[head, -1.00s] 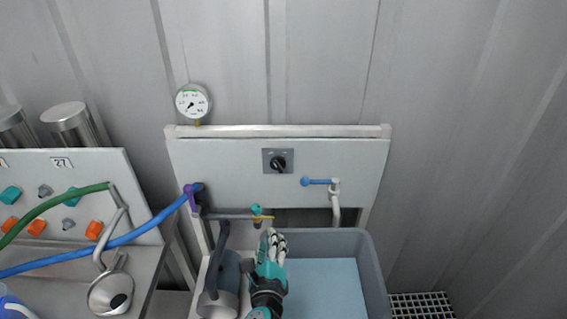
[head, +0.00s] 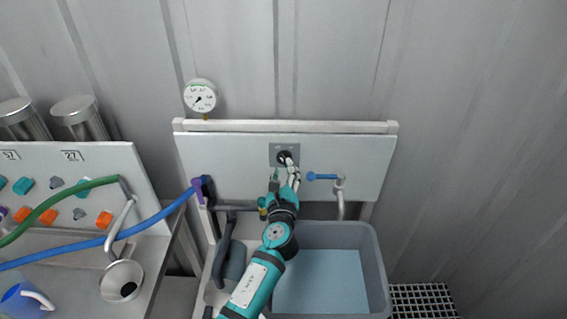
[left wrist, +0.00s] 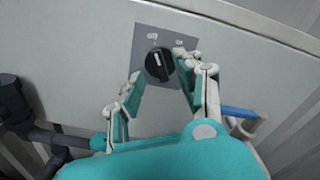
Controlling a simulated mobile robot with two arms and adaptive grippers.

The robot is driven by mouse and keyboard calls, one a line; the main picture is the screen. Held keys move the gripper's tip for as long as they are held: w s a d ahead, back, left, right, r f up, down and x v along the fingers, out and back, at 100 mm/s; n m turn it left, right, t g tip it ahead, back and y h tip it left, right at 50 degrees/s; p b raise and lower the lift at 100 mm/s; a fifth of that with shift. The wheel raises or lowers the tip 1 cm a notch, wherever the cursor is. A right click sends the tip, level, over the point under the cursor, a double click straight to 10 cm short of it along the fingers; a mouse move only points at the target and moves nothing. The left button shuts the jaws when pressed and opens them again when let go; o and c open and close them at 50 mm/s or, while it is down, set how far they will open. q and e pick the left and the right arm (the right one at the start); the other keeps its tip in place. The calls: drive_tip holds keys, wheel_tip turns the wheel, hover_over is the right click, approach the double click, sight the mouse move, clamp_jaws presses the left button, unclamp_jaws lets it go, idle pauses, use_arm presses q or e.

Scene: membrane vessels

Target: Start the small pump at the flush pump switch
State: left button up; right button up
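The flush pump switch is a black rotary knob (left wrist: 159,64) on a grey plate (left wrist: 146,38) on the pale panel. In the left wrist view its white mark points up and a little left, towards the left label. In the head view the knob (head: 283,157) is partly covered by my fingers. My left gripper (left wrist: 160,86) is open, with one finger on each side below the knob. The right finger's tip is close to the knob's right edge; I cannot tell whether it touches. My left gripper also shows in the head view (head: 284,174). My right gripper is out of view.
A blue-handled tap (head: 322,177) is right of the switch. A pressure gauge (head: 200,97) stands above the panel. A grey basin (head: 377,262) of water lies below. Blue (head: 150,224) and green (head: 60,197) hoses run left. A grey pump (head: 234,262) is beside my left arm.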

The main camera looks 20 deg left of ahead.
sight(284, 162)
use_arm(q)
drive_tip(key=shift+x, duration=1.7)
clamp_jaws()
